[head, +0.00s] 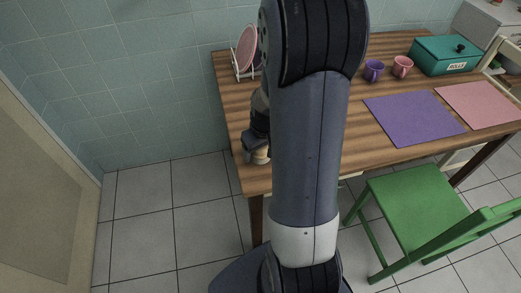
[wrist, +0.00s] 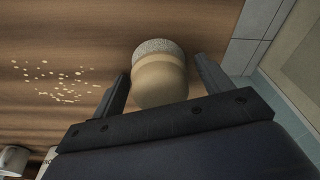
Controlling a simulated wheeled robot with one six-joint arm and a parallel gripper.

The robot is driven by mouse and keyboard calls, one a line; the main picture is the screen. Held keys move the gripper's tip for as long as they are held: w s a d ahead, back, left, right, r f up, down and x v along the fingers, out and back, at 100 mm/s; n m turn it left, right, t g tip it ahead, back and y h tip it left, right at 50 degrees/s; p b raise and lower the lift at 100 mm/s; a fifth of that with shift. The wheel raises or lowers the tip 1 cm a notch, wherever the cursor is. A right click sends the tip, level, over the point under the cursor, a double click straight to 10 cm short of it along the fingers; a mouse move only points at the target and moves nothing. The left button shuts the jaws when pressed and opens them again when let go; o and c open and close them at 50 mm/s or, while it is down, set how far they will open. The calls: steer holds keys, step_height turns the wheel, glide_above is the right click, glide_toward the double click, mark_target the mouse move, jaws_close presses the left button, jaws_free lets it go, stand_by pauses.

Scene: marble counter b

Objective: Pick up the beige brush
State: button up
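The beige brush (wrist: 160,80), a rounded beige body with a grey speckled end, is on the wooden table and lies between the two fingers of my gripper (wrist: 163,82) in the wrist view. The fingers are apart, one on each side of it, with a narrow gap seeming to show on both sides. In the head view the brush (head: 261,157) is a small pale shape at the table's near left corner, just under my gripper (head: 257,148). My arm hides part of the table there.
Pale crumbs (wrist: 62,82) are scattered on the wooden table (wrist: 60,30) beside the brush. A rack with a pink plate (head: 247,48) stands at the back left. A purple mug (head: 373,71), pink mug (head: 402,67), teal box (head: 446,56) and purple mat (head: 412,118) are further right.

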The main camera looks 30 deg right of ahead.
steer(key=c, duration=0.9)
steer(key=shift+r, duration=0.1)
step_height(320, 180, up, 10)
steer(key=shift+f+p, duration=0.1)
steer(key=shift+p, duration=0.45)
